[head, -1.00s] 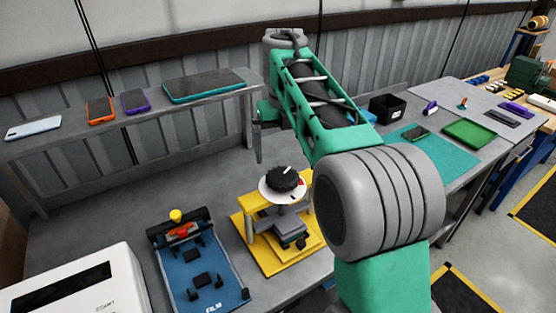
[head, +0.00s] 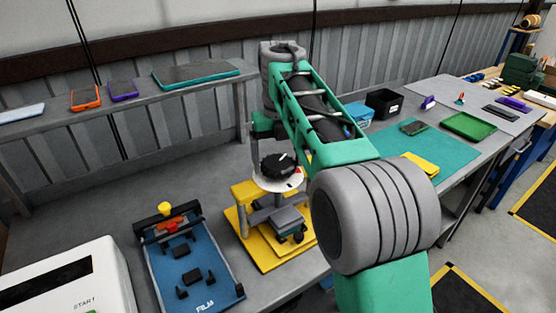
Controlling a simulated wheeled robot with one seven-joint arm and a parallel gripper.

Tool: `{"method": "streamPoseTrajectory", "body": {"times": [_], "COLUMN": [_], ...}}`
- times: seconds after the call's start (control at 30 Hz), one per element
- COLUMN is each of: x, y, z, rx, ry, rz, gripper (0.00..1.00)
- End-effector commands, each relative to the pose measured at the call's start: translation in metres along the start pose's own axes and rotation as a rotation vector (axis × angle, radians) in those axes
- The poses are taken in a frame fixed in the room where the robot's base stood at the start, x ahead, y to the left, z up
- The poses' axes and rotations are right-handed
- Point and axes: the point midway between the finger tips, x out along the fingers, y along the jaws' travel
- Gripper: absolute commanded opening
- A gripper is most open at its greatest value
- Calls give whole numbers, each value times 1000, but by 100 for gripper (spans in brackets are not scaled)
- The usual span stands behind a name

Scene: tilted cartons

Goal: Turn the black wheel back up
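The black wheel (head: 278,165) sits on a white dial disc (head: 268,186) at the top of a yellow press stand (head: 243,212). A light pointer mark shows on the wheel, and a red mark shows on the disc at right. A grey block lies under the disc on the yellow base. My gripper (head: 259,151) hangs just behind and left of the wheel, at the end of my green arm. One finger shows beside the wheel; the rest is hidden by the wheel and arm, so I cannot tell whether it touches the wheel or how far it is open.
A blue film fixture (head: 190,262) stands left of the stand, and a white machine (head: 70,285) is at the lower left. A shelf (head: 110,114) behind holds several phones and a tablet. A black bin (head: 384,103) and teal mat (head: 455,157) lie to the right.

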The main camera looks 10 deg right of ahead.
Motion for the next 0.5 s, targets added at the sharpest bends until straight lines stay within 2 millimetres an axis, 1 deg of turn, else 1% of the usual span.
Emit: {"method": "streamPoseTrajectory", "body": {"times": [0.03, 0.07, 0.5], "x": [0, 0, 0], "y": [0, 0, 0], "z": [0, 0, 0], "rx": [0, 0, 0], "ry": [0, 0, 1], "rz": [0, 0, 0], "gripper": [83, 80, 44]}}
